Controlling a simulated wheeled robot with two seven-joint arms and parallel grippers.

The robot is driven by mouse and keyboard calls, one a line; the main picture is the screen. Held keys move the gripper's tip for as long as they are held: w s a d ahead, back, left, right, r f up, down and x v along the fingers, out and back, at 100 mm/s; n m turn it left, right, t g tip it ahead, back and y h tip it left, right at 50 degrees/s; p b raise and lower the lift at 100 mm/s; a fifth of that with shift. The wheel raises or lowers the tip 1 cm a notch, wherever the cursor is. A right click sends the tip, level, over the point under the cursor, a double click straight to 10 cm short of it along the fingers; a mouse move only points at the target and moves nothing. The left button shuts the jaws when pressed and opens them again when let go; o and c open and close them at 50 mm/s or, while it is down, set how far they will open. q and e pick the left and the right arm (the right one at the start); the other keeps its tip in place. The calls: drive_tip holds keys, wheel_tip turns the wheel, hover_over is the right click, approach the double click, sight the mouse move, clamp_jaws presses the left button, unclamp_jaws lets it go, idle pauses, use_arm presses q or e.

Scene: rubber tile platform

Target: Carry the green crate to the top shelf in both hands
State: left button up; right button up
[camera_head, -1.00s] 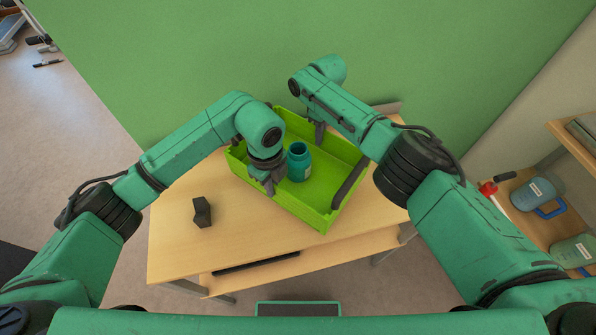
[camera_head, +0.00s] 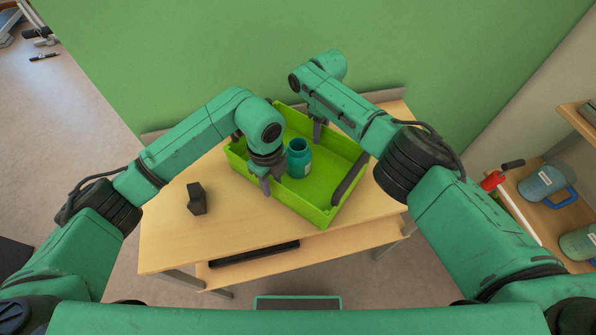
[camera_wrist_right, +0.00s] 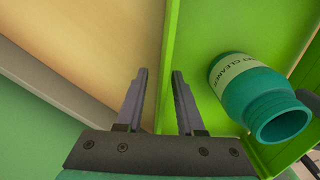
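The green crate (camera_head: 325,215) is over the wooden table, turned at an angle. A teal bottle (camera_head: 299,163) with a white label stands inside it; in the right wrist view the bottle (camera_wrist_right: 250,90) shows "CLEANER" on its label. My left gripper (camera_head: 266,184) is on the crate's near-left wall, its fingers partly hidden. My right gripper (camera_head: 318,132) is at the far wall. In the right wrist view its fingers (camera_wrist_right: 160,75) straddle the crate wall (camera_wrist_right: 178,50), with some gap showing. The upper board (camera_head: 572,112) of a shelf unit shows at the right edge.
A black block (camera_head: 197,198) lies on the table (camera_head: 170,240), left of the crate. The shelf unit's lower board (camera_head: 548,222) holds a blue-handled jug (camera_head: 541,186), another container (camera_head: 579,243) and a red-and-black item (camera_head: 494,180). A green wall stands behind the table.

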use_arm(q)
drive_tip(key=shift+r, duration=0.1)
wheel_tip(320, 180, up, 12)
drive_tip(key=shift+f, duration=0.25)
use_arm(e)
drive_tip(key=shift+r, duration=0.15)
wheel_tip(320, 180, up, 12)
drive_tip(key=shift+s+f, duration=0.1)
use_arm(q)
drive_tip(key=shift+r, duration=0.2)
